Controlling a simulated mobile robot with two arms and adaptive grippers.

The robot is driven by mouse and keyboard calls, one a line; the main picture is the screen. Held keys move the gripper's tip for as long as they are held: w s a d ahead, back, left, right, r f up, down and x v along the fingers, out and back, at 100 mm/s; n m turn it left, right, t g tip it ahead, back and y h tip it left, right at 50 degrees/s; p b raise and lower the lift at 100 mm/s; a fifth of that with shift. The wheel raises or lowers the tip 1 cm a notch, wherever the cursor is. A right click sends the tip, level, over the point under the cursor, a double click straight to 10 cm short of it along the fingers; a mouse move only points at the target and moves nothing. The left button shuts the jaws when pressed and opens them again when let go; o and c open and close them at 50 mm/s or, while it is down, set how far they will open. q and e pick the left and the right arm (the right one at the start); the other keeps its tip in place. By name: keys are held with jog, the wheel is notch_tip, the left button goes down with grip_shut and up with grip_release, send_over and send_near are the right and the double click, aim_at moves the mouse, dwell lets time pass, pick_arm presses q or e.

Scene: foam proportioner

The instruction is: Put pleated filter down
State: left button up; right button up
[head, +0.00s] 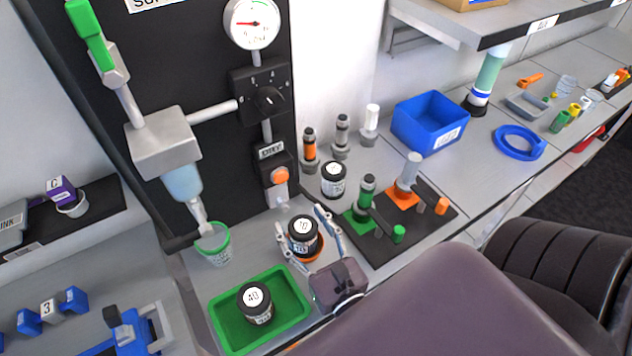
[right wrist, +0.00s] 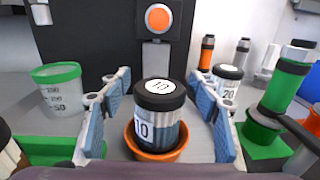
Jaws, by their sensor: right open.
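A pleated filter (head: 302,236) with a black cap marked 10 stands upright in a small orange dish (head: 309,258) on the bench. In the right wrist view the same filter (right wrist: 160,115) sits in the orange dish (right wrist: 158,150), its lower end hidden by the rim. My right gripper (head: 299,219) is open, with one finger on each side of the filter. In the right wrist view, gaps show between the filter and both blue-padded fingers (right wrist: 162,100). My left gripper is not in view.
A green tray (head: 223,330) holds a filter marked 40 (head: 255,303). A green-rimmed cup (head: 215,245) stands left of the fingers. Another black-capped filter (head: 334,180) stands behind. A dark board (head: 385,250) with green and orange fittings lies to the right.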

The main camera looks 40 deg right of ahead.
aim_at(310, 238)
jog(key=s, duration=0.2)
jog(key=s+b, duration=0.1)
jog(key=s, duration=0.2)
jog(key=shift+s+a+f+b, duration=0.1)
jog(key=shift+s+a+b, duration=0.2)
jog(key=shift+s+a, duration=0.05)
jog(key=shift+s, duration=0.5)
